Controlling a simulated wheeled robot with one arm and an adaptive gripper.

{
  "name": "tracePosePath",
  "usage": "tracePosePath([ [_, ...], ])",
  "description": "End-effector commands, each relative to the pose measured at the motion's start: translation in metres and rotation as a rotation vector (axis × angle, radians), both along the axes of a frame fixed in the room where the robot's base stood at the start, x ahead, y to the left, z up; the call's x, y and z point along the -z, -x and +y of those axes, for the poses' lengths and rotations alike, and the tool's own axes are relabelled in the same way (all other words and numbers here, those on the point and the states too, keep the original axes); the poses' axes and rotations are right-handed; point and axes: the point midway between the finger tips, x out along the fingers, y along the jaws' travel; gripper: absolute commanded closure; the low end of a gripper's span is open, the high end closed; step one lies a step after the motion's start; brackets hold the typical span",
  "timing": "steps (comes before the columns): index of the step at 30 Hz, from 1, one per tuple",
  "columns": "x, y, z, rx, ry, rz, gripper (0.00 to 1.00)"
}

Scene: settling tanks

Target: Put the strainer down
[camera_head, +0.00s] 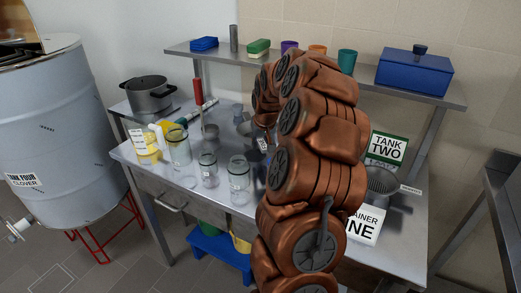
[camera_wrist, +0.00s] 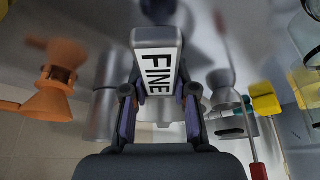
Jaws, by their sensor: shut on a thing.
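My gripper (camera_wrist: 160,100) is shut on the strainer's handle, a grey grip with a white label reading FINE (camera_wrist: 157,68), seen in the wrist view. The strainer's bowl cannot be made out there. In the head view my arm hides most of the gripper; a small pale label (camera_head: 262,144) shows at its left edge, over the table. Another strainer (camera_head: 382,182), a grey bowl with a labelled handle, is at the right of the table. In front of it is a white sign (camera_head: 364,226), partly hidden by my arm, with "AINER" and "NE" legible.
The steel table (camera_head: 228,207) bears several glass jars (camera_head: 240,180), a grey pot (camera_head: 148,95) and a red-handled tool (camera_head: 198,92) at the left. A green-and-white TANK TWO sign (camera_head: 388,150) stands at the right. A shelf above holds a blue box (camera_head: 414,72). An orange funnel (camera_wrist: 48,100) shows in the wrist view.

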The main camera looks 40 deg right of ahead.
Motion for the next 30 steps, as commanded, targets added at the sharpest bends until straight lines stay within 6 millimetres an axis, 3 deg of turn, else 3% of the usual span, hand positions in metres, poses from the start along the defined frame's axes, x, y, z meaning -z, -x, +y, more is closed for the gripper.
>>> tracePosePath([
  [8, 0.035, 0.001, 0.0, 0.0, -0.003, 0.004, 1.0],
  [20, 0.04, 0.001, -0.001, 0.001, 0.0, -0.001, 1.0],
  [21, 0.039, 0.001, -0.001, 0.001, 0.0, -0.001, 0.69],
  [27, 0.038, 0.001, 0.0, 0.001, 0.0, 0.0, 0.48],
  [30, 0.038, 0.001, 0.0, 0.001, 0.0, 0.0, 0.48],
])
